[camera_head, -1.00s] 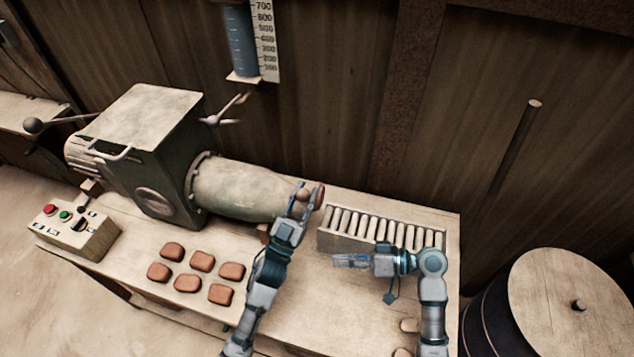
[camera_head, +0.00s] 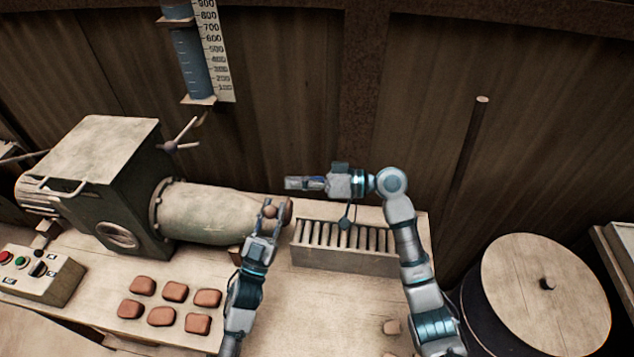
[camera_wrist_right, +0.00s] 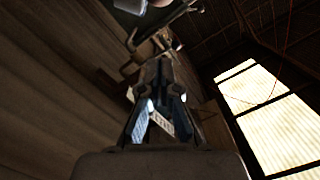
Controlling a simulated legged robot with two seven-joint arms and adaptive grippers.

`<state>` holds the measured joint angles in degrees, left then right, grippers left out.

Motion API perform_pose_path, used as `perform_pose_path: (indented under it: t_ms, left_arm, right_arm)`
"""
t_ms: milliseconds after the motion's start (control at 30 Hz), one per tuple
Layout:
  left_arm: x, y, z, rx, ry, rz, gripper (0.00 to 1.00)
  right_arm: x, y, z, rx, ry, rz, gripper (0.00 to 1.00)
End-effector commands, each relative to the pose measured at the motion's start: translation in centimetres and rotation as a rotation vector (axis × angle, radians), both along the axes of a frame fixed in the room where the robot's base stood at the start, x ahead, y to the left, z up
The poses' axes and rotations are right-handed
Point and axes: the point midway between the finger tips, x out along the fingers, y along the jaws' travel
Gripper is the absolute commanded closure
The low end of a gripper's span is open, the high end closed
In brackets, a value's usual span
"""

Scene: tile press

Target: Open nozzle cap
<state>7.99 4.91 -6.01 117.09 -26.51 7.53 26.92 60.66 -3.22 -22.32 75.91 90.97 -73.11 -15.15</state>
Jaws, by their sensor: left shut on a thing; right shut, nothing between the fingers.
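The long press barrel (camera_head: 210,212) ends at the right in a reddish-brown cap (camera_head: 288,210). A small round brown knob (camera_head: 270,211) sits beside the cap at the barrel's front side. My left gripper (camera_head: 268,216) reaches up from below and is shut on this knob, one finger on each side. Whether the cap stands off the barrel I cannot tell. My right gripper (camera_head: 292,183) is shut and empty, pointing left, just above and behind the cap in the picture. In the right wrist view its closed fingers (camera_wrist_right: 153,75) show in the middle.
A slatted rack (camera_head: 345,245) stands right of the cap, below my right forearm. Several brown tiles (camera_head: 175,292) lie in front of the barrel. A button box (camera_head: 40,272) is at left, a round wooden-topped drum (camera_head: 545,290) at right. The bench between tiles and rack is mostly clear.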

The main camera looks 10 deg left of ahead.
Motion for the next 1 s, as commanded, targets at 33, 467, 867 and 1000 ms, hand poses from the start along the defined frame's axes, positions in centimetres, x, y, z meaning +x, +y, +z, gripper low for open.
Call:
perform_pose_path:
  t_ms: [33, 467, 867, 1000]
  left_arm:
    - [-0.1, 0.1, 0.4, -0.001, -0.010, -0.001, 1.00]
    - [-0.1, 0.1, 0.5, -0.001, -0.010, 0.000, 1.00]
    - [-0.1, 0.1, 0.5, -0.001, -0.011, -0.001, 1.00]
    - [-0.1, 0.1, 0.5, -0.001, -0.011, 0.000, 1.00]
  right_arm:
    - [-0.1, 1.1, 0.0, -0.001, 0.000, 0.003, 1.00]
    - [-2.3, 2.8, -3.3, -0.001, -0.001, 0.000, 1.00]
    - [-2.6, 2.8, -3.7, -0.001, -0.012, 0.000, 1.00]
    - [-3.6, 2.9, -4.6, -0.004, -0.059, 0.003, 1.00]
